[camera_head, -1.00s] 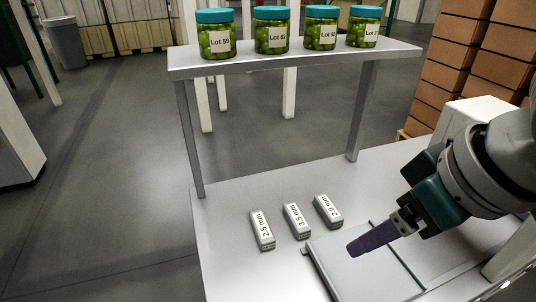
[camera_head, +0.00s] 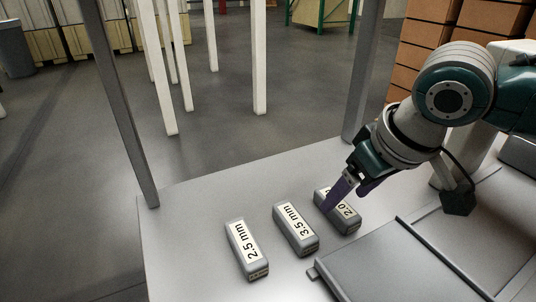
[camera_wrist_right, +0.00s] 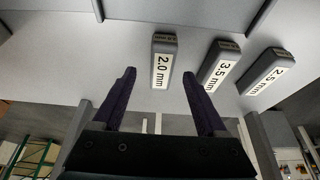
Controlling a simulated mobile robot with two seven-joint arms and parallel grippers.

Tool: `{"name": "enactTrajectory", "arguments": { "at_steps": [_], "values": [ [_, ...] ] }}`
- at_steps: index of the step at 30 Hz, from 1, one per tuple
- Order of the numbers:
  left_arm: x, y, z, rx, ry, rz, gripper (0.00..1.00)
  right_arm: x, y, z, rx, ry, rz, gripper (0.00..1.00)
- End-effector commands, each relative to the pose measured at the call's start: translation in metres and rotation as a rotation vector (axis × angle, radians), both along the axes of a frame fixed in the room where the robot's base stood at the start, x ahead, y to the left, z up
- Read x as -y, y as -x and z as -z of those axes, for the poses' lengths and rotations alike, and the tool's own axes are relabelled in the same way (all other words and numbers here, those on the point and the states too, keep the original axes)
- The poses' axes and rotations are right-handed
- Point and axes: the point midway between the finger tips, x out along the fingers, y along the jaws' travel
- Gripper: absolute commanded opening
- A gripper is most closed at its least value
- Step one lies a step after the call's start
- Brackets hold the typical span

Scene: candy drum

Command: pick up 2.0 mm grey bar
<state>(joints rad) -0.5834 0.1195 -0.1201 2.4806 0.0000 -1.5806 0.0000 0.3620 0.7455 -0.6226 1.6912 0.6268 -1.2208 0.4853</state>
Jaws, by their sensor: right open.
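The 2.0 mm grey bar (camera_head: 346,222) lies on the table, rightmost of three bars in the head view. Its label is partly covered there by my right gripper (camera_head: 346,192). In the right wrist view the 2.0 mm bar (camera_wrist_right: 164,62) lies ahead, between the lines of the two purple fingers of my right gripper (camera_wrist_right: 158,95), which is open and empty. The 3.5 mm bar (camera_head: 295,231) and the 2.5 mm bar (camera_head: 246,251) lie to the left in the head view. My left gripper is not in view.
A grey flat-topped fixture (camera_head: 400,262) with a raised edge lies on the table, right of the bars. Grey posts (camera_head: 128,130) rise from the table's back edge. The table surface left of the fixture and around the bars is mostly clear.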

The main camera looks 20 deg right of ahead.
Motion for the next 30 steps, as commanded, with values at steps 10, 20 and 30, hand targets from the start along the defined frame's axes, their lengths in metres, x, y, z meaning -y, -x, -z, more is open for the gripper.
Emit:
{"name": "enactTrajectory", "arguments": {
  "at_steps": [10,20,30],
  "values": [
    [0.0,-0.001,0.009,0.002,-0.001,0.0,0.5,-0.003,-0.011,0.028,0.001,0.0,-0.001,0.75],
    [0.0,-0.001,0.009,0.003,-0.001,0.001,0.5,-0.003,-0.011,0.028,0.0,0.0,-0.001,0.51],
    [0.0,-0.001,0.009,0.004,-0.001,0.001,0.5,-0.003,-0.011,0.028,0.0,0.0,-0.001,0.13]
  ]
}}
